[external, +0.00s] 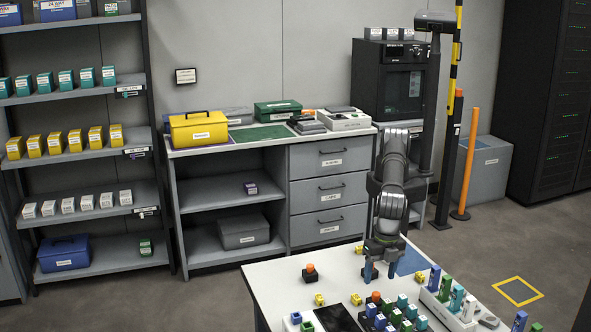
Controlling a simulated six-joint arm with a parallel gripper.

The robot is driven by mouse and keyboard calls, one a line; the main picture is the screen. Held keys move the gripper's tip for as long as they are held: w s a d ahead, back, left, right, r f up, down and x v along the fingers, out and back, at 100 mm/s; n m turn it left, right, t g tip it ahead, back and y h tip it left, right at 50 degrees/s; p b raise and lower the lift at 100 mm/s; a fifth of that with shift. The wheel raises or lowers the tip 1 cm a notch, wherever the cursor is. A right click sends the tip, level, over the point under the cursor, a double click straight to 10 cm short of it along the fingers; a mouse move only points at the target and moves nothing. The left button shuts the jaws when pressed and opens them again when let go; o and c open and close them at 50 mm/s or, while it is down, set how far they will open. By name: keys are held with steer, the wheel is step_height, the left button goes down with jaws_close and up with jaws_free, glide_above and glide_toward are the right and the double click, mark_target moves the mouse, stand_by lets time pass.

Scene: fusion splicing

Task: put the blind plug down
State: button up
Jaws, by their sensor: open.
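My gripper (379,270) points down over the white table (275,283), its two blue-tipped fingers apart. I see nothing clearly held between them. I cannot tell for certain which small part is the blind plug. A black piece with an orange top (310,271) stands upright on the table, left of my gripper and apart from it. A similar orange-topped piece (375,297) stands in front of my gripper, at the back of a cluster of parts. Several small yellow pieces (320,299) lie scattered on the table. My arm hides part of the table's back.
A dark flat panel (338,318) lies at the table's front. Right of it are several teal, blue and green parts (403,300) and a white rack (445,312) with upright parts. A blue mat (411,262) lies right of my gripper. The table's left back is mostly clear.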

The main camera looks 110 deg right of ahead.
steer(key=shift+o, duration=0.4)
steer(key=shift+s+r, duration=0.1)
steer(key=shift+r, duration=1.8)
